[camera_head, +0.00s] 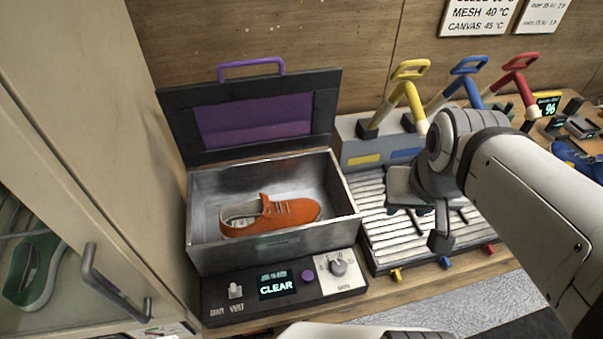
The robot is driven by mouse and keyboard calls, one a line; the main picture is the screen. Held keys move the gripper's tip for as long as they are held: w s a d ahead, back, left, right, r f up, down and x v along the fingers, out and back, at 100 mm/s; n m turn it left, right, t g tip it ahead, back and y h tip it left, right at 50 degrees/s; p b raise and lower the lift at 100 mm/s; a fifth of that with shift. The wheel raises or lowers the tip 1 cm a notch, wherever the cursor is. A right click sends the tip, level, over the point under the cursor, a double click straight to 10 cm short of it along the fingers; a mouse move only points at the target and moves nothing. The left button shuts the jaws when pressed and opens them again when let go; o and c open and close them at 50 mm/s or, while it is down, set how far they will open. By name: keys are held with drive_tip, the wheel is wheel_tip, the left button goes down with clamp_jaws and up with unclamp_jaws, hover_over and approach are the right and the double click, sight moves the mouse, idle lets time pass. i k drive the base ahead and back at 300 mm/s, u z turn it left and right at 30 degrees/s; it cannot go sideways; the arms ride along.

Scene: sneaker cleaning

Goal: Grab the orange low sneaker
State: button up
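The orange low sneaker (272,216) lies inside an open metal box (205,246), on its floor, with its toe pointing right. The box's black lid with a purple panel (250,122) stands open behind it. My gripper (422,228) is to the right of the box, over a slatted white rack, apart from the sneaker. Its fingers appear spread with nothing visible between them. The arm reaches in from the right and hides part of the rack.
Yellow (410,88), blue (460,82) and red (517,80) handles rise behind the rack (385,228). A cabinet with a handle (105,288) stands at left; a green shoe (32,270) shows behind its glass. Blue shoes (580,160) sit far right.

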sight(271, 213)
drive_tip(key=z, duration=0.25)
drive_tip(key=k, duration=1.95)
drive_tip(key=u, duration=0.75)
drive_tip(key=i, duration=1.65)
drive_tip(key=u, duration=0.1)
